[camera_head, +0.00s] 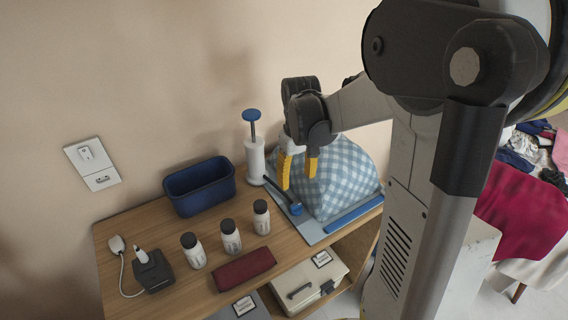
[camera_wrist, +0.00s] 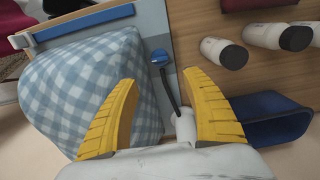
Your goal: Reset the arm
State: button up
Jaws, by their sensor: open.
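My gripper (camera_head: 298,172) is above the wooden shelf top, by the left side of a blue-and-white checked bundle (camera_head: 341,177). Its yellow fingers are apart, with nothing held between them. The white pump with a blue knob (camera_head: 255,160) stands just left of the gripper in the head view. My arm reaches in from the right and hides part of the scene.
A blue bin (camera_head: 200,187), several dark-capped white bottles (camera_head: 231,238), a dark red pouch (camera_head: 244,268) and a black charger-like device (camera_head: 153,272) stand on the shelf top (camera_head: 122,228). A wall lies behind. Piled cloth (camera_head: 530,205) is at the right.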

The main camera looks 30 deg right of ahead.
jog(key=s+a+r+t, duration=0.7)
jog(key=s+a+r, duration=0.3)
jog(key=a, duration=0.3)
jog(key=shift+s+a, duration=0.3)
jog(key=shift+s, duration=0.35)
